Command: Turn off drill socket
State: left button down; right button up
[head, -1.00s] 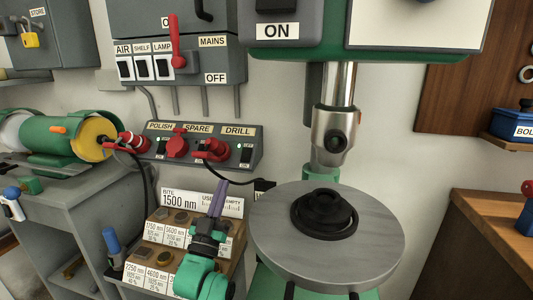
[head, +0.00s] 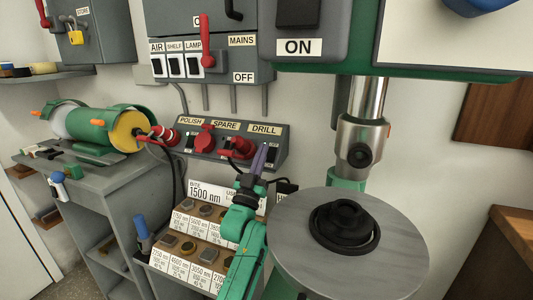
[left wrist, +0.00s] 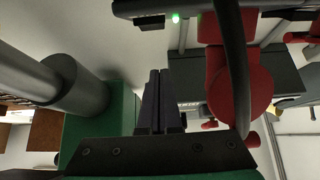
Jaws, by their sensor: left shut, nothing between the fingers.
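The grey socket panel (head: 215,157) on the wall carries the labels POLISH, SPARE and DRILL. A red plug (head: 240,148) with a black cable sits in the drill socket; a red plug and cable also fill the left wrist view's right side (left wrist: 238,85). The dark drill switch (head: 274,156) is at the panel's right end, partly behind my fingers. In the left wrist view a small green light (left wrist: 176,17) glows near a dark switch (left wrist: 150,22). My left gripper (head: 261,150) is shut and empty, its purple fingers pointing up in front of the switch. I cannot tell whether they touch it.
The drill press table (head: 400,262) stands close to the right of my left arm. The bit rack (head: 185,262) is below the panel. The black cable (head: 173,175) hangs at the panel's left. The mains box (head: 240,60) is above.

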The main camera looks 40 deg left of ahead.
aim_at(271, 154)
pick_arm(q)
jog(key=w+f, duration=0.1)
jog(key=w+a+f, duration=0.1)
jog(key=w, duration=0.1)
jog(key=shift+a+f+b, duration=0.1)
jog(key=shift+f+b, duration=0.1)
jog(key=shift+b, duration=0.1)
